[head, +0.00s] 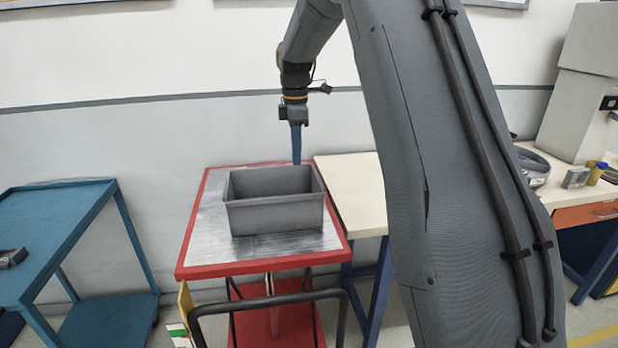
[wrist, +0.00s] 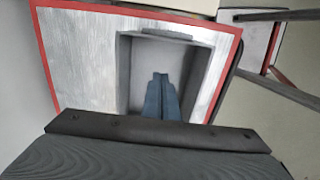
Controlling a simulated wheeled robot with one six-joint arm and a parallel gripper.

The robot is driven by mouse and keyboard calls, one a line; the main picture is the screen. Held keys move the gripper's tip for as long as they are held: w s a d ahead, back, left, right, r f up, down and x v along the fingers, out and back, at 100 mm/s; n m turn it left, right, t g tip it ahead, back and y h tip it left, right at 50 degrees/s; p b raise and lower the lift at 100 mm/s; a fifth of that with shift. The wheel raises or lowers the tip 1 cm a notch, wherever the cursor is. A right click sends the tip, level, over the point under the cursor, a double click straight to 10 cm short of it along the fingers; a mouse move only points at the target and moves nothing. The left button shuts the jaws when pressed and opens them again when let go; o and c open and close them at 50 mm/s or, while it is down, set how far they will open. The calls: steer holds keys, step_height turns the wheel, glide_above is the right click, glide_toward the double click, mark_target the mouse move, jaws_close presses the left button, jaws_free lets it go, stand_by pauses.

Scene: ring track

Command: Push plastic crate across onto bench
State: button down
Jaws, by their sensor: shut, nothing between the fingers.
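The grey plastic crate (head: 276,216) stands upright on the metal top of a red-edged cart (head: 205,236). It looks empty. The wooden-topped bench (head: 352,190) adjoins the cart's right side and is partly hidden by my arm. My gripper (head: 296,160) is shut and empty, pointing down, with its blue fingertips at the crate's far right rim in the head view. In the wrist view the shut fingers (wrist: 161,78) overlap the crate's interior (wrist: 150,60). I cannot tell whether they touch the crate.
A blue cart (head: 60,225) with a dark device (head: 12,257) on it stands at the left. At the right, the bench carries a grey machine (head: 575,105) and small items, including a yellow container (head: 597,172). A wall closes the back.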

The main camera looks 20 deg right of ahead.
step_height(320, 180, down, 10)
steer(key=p, duration=0.2)
steer(key=shift+r+p, duration=0.2)
steer(key=shift+p, duration=0.1)
steer(key=shift+s+d+p, duration=0.25)
steer(key=shift+d+p, duration=0.3)
steer(key=shift+d, duration=0.7)
steer(key=shift+s+d+f, duration=0.1)
steer(key=shift+d, duration=0.65)
steer(key=s+d, duration=0.2)
steer(key=d, duration=1)
steer(key=s+d+b, duration=0.1)
steer(key=s+d, duration=0.1)
steer(key=d, duration=1)
steer(key=s+d, duration=0.3)
steer(key=d, duration=0.8)
steer(key=shift+d+b, duration=0.3)
steer(key=shift+d, duration=0.1)
